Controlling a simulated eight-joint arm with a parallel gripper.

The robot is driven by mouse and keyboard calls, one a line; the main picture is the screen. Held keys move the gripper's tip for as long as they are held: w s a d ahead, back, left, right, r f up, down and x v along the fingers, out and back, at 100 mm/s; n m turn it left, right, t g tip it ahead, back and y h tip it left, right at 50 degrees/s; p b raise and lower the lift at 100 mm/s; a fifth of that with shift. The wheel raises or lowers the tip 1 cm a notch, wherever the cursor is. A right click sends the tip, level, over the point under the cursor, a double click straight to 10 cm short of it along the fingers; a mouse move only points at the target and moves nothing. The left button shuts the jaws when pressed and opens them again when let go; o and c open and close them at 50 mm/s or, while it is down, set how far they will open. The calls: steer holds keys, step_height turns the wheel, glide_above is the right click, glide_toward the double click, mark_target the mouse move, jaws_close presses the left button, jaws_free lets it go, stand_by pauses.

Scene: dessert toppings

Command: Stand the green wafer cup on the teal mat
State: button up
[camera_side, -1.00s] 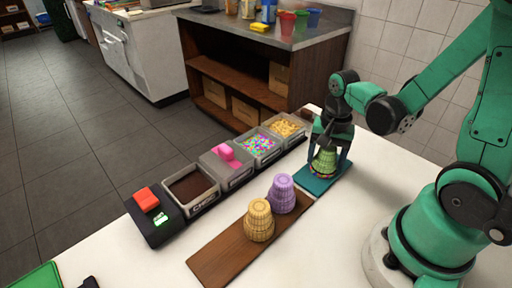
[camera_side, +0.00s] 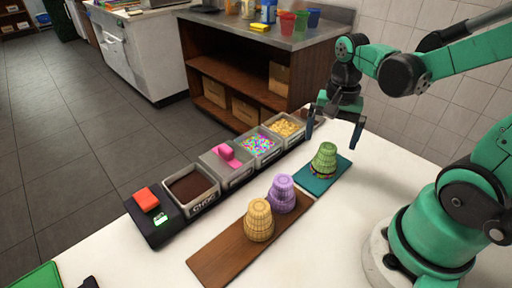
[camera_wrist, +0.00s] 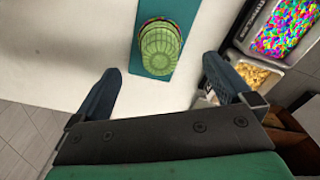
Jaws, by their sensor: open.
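The green wafer cup (camera_side: 325,158) stands on the teal mat (camera_side: 342,166), narrow end up, with a multicoloured band at its lower rim. In the wrist view the green wafer cup (camera_wrist: 160,48) is seen from above on the teal mat (camera_wrist: 146,83). My gripper (camera_side: 333,138) is open and empty, raised above and behind the cup, apart from it. In the wrist view its two fingers (camera_wrist: 166,88) are spread wide with nothing between them.
A purple cup (camera_side: 282,194) and a tan cup (camera_side: 259,220) stand on a brown board (camera_side: 215,262) left of the mat. A row of topping bins, including colourful sweets (camera_side: 258,144) and yellow pieces (camera_side: 286,129), runs behind. White table lies clear in front.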

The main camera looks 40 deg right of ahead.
mark_target(327, 147)
step_height(327, 147, up, 6)
steer(key=shift+r, duration=0.1)
steer(key=shift+a, duration=0.2)
steer(key=w+a+n+t, duration=0.3)
steer(key=a+n+t, duration=0.4)
steer(key=n, duration=0.5)
steer(key=shift+w+a+f+n, duration=0.25)
steer(key=shift+a+n, duration=0.05)
steer(key=shift+n, duration=0.1)
